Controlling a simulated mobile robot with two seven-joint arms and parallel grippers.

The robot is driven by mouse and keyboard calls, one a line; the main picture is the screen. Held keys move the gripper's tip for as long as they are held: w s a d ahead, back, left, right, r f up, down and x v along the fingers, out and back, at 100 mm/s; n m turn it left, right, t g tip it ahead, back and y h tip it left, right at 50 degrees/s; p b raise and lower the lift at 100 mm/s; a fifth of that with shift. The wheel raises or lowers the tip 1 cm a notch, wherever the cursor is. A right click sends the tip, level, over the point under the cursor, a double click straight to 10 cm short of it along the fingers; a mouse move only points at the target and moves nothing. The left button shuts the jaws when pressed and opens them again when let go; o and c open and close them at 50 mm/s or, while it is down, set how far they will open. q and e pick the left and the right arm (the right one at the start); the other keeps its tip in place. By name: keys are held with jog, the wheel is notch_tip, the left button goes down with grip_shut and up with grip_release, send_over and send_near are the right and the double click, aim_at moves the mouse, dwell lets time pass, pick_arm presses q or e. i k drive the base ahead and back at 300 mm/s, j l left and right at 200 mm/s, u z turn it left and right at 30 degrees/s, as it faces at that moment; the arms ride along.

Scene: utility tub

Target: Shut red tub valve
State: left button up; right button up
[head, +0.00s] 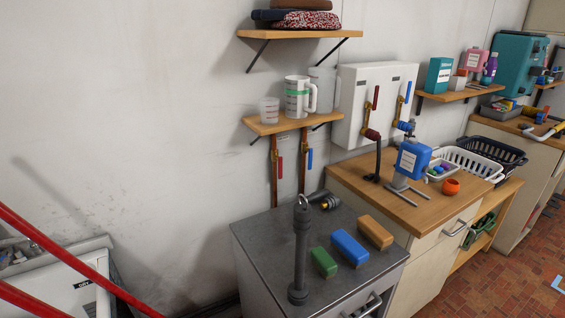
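Two red valve handles are in the head view. One red handle (279,168) is on a copper pipe below the small wooden shelf and lies roughly along the pipe, with a blue handle (309,158) on the pipe to its right. Another red handle (375,98) stands roughly upright on a pipe at the white wall box, with a blue handle (408,91) to its right. I cannot tell which one belongs to the tub. Neither of my grippers is in view.
A dark-topped cabinet (262,240) holds a grey upright pipe (300,255) and green, blue and orange blocks. Red bars (75,262) cross the lower left.

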aim_at(280, 158)
jog(key=i+l, duration=0.15)
jog(key=l, duration=0.3)
jog(key=i+l+u, duration=0.1)
jog(key=l, duration=0.3)
jog(key=i+l, duration=0.2)
jog(key=l, duration=0.25)
jog(key=i+l+u, duration=0.1)
jog(key=l, duration=0.35)
jog(key=i+l, duration=0.15)
jog(key=l, duration=0.25)
jog(key=i+l+u, duration=0.1)
jog(key=l, duration=0.35)
jog(key=i+l, duration=0.1)
jog(key=l, duration=0.4)
jog(key=i+j+u, duration=0.05)
